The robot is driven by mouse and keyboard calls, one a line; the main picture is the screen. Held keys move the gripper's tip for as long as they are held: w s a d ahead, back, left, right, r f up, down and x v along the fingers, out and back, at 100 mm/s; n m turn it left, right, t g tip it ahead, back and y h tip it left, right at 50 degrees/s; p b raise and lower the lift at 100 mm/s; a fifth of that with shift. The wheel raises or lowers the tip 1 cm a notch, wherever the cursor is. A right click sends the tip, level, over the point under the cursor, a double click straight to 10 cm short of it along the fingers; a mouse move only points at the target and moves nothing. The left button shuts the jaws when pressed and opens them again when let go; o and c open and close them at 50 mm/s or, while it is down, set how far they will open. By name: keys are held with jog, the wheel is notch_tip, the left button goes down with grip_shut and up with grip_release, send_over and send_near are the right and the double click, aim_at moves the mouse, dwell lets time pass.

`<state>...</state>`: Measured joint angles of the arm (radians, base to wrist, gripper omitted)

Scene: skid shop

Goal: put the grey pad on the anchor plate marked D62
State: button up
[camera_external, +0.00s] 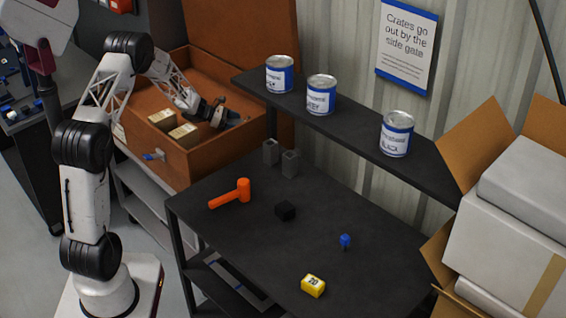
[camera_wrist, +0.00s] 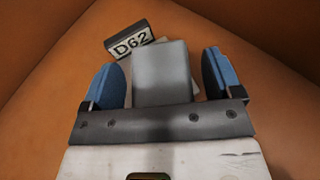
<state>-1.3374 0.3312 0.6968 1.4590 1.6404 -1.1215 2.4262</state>
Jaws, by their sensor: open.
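In the wrist view the grey pad (camera_wrist: 162,75) lies between the two blue-lined fingers of my gripper (camera_wrist: 162,82). The fingers are apart, with a gap on each side of the pad. The pad lies over a paler plate (camera_wrist: 194,88), whose edges show at its right and upper side, turned a little from it. A dark block with a white label reading D62 (camera_wrist: 131,41) stands just beyond. In the external view my gripper (camera_external: 222,115) is low inside the brown crate (camera_external: 205,160); the pad and plate cannot be made out there.
The dark table (camera_external: 240,235) holds an orange mallet (camera_external: 231,195), a black cube (camera_external: 285,211), and a yellow block (camera_external: 313,285). Paint cans (camera_external: 321,94) stand on the shelf (camera_external: 355,128).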

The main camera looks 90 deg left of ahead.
jog(key=shift+r, duration=0.1)
jog(key=shift+s+r, duration=0.1)
jog(key=shift+s, duration=0.1)
jog(key=v, duration=1.1)
jog(key=shift+s+r, duration=0.15)
jog(key=shift+s, duration=0.15)
dwell(0.6)
